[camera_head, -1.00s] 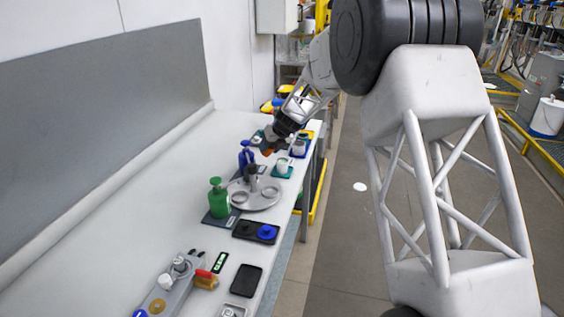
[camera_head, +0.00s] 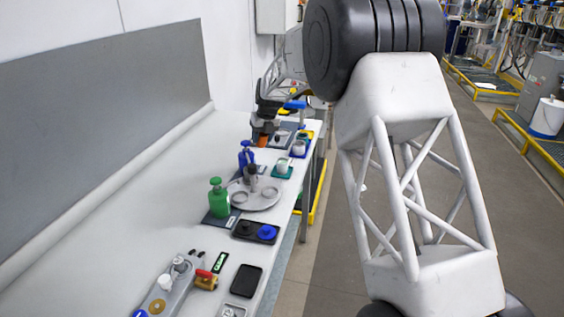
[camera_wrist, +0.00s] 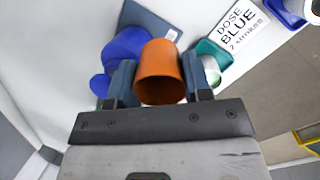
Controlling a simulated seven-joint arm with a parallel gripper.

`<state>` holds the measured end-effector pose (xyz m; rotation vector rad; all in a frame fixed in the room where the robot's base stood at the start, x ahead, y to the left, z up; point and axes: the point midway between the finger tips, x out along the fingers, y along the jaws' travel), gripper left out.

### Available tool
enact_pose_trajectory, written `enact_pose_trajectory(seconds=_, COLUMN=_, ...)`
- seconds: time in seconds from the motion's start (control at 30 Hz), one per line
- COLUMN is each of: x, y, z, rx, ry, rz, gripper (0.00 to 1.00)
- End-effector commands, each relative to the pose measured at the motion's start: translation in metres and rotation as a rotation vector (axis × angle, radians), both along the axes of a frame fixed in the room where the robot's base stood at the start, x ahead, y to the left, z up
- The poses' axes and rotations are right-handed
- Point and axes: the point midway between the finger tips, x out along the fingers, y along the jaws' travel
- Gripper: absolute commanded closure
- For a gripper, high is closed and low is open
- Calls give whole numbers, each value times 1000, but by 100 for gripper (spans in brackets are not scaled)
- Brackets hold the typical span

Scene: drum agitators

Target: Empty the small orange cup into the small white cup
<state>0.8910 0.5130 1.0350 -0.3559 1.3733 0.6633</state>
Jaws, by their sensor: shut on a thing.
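My gripper (camera_head: 263,128) is shut on the small orange cup (camera_head: 262,141), over the far part of the bench. In the wrist view the orange cup (camera_wrist: 160,72) sits between the two blue-grey fingers, with its round mouth edge showing. I cannot see what is inside it. One white cup (camera_head: 283,165) stands on a green mat, and another white cup (camera_head: 299,147) stands on a blue mat behind it. In the wrist view a white cup (camera_wrist: 211,68) shows partly behind the right finger. My gripper is apart from both white cups.
A blue pump bottle (camera_head: 246,155) and a green pump bottle (camera_head: 217,198) stand by a round grey tray (camera_head: 265,203). A sign reading "DOSE BLUE" (camera_wrist: 237,25) lies beside the green mat (camera_wrist: 218,52). The left side of the bench is clear.

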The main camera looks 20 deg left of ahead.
Motion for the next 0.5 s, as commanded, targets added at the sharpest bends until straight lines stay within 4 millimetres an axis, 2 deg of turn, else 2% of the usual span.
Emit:
enact_pose_trajectory(seconds=0.33, x=3, y=13, z=20, rx=-138, ry=34, rz=0, gripper=78)
enact_pose_trajectory(seconds=0.5, x=4, y=14, z=22, rx=-155, ry=40, rz=1, gripper=78)
